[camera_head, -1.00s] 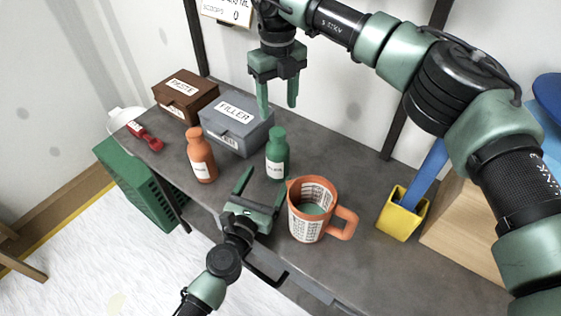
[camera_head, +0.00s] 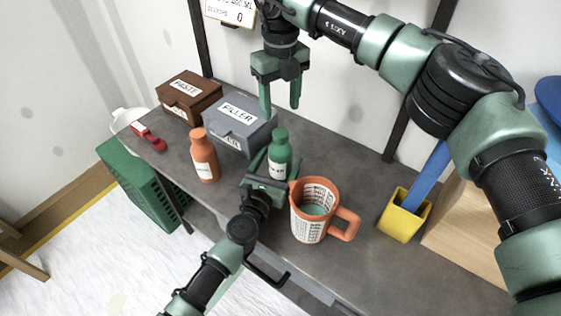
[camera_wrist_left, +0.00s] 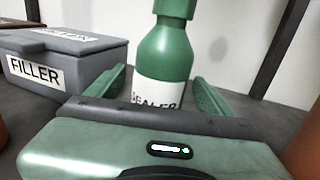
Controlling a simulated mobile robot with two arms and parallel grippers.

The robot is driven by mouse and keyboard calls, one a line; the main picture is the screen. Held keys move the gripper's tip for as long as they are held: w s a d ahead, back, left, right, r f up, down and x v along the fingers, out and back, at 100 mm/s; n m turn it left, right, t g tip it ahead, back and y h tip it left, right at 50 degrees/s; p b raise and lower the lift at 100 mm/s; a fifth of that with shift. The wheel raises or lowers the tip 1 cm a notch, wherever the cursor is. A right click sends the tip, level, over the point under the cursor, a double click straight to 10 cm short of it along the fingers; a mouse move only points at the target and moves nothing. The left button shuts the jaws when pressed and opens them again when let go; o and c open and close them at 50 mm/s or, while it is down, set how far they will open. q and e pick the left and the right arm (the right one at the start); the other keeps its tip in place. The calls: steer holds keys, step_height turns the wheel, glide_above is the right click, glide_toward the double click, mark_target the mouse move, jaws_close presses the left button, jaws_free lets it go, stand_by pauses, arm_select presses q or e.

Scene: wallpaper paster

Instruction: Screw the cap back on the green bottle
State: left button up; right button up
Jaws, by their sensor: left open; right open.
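The green bottle (camera_head: 280,157) stands upright on the grey table, with a white label and a green cap (camera_head: 280,134) seated on its top; I cannot tell how tight the cap is. My left gripper (camera_head: 271,170) is open at the bottle's lower part. In the left wrist view the green bottle (camera_wrist_left: 166,58) stands between the two open fingers (camera_wrist_left: 160,90), level with its label, with its top cut off by the frame. My right gripper (camera_head: 280,98) is open and empty, hanging above the table behind the bottle, fingers pointing down.
An orange bottle (camera_head: 203,157) stands left of the green one. An orange measuring jug (camera_head: 308,222) stands close at the right of my left gripper. The grey FILLER box (camera_head: 238,125) and brown PASTE box (camera_head: 188,97) are behind. A yellow holder (camera_head: 398,222) stands at the right.

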mark_target(281, 132)
arm_select(q)
steer(key=shift+w, duration=0.1)
jaws_close()
arm_select(e)
steer(key=n, duration=2.2)
steer(key=shift+f, duration=4)
